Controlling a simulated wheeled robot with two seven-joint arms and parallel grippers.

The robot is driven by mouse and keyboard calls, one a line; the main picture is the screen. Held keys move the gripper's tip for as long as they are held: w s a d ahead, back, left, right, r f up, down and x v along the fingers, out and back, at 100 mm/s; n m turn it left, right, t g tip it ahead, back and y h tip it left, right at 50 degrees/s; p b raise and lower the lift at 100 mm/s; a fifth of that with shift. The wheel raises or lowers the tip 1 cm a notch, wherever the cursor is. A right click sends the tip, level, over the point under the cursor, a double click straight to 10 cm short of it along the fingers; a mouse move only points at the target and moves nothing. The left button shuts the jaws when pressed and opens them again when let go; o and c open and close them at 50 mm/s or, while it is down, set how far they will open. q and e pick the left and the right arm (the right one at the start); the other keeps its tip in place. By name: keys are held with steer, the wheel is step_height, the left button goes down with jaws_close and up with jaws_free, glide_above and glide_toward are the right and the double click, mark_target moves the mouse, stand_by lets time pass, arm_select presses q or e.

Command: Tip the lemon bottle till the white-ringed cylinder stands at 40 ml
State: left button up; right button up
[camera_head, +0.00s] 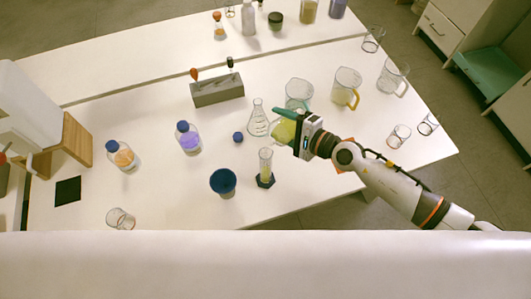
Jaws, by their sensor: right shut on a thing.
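My right gripper (297,133) is shut on the lemon bottle (283,131), a bottle with yellow-green contents. The bottle is tilted, with its mouth end toward the left, above and a little right of a graduated cylinder (265,162). The cylinder stands upright on a dark blue base and has pale yellow liquid in it. Its ring and its scale marks are too small to read. I cannot tell whether liquid is flowing. My left gripper is not in view.
A conical flask (258,122) stands just behind the cylinder, and a dark blue cup (223,182) stands to its left. A blue cap (238,137) lies nearby. Purple (189,142) and orange (123,158) bottles stand left; glass jugs (345,88) stand behind my right arm.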

steer(key=shift+r, duration=0.1)
steer(key=shift+s+a+r+m+g+y+b, duration=0.15)
steer(key=shift+m+y+b, duration=0.1)
steer(key=shift+m+b, duration=0.3)
steer(key=shift+s+a+r+m+g+y+b, duration=0.15)
steer(key=shift+m+y+b, duration=0.1)
steer(key=shift+m+b, duration=0.3)
steer(key=shift+s+a+r+m+y+b, duration=0.2)
steer(key=shift+r+m+y+b, duration=0.15)
steer(key=shift+m, duration=0.65)
steer(key=shift+r+g, duration=0.25)
steer(key=shift+g, duration=0.05)
step_height(320, 180, down, 2)
steer(key=m+b, duration=0.1)
steer(key=b, duration=0.2)
steer(key=shift+d+f, duration=0.1)
steer(key=shift+f, duration=0.1)
step_height(320, 180, down, 6)
steer(key=m+y+b, duration=0.1)
steer(key=m+b, duration=0.3)
steer(key=b, duration=0.6)
steer(key=shift+w+d+f, duration=0.15)
steer(key=shift+w+d, duration=0.2)
steer(key=shift+w, duration=0.1)
steer(key=shift+y, duration=0.25)
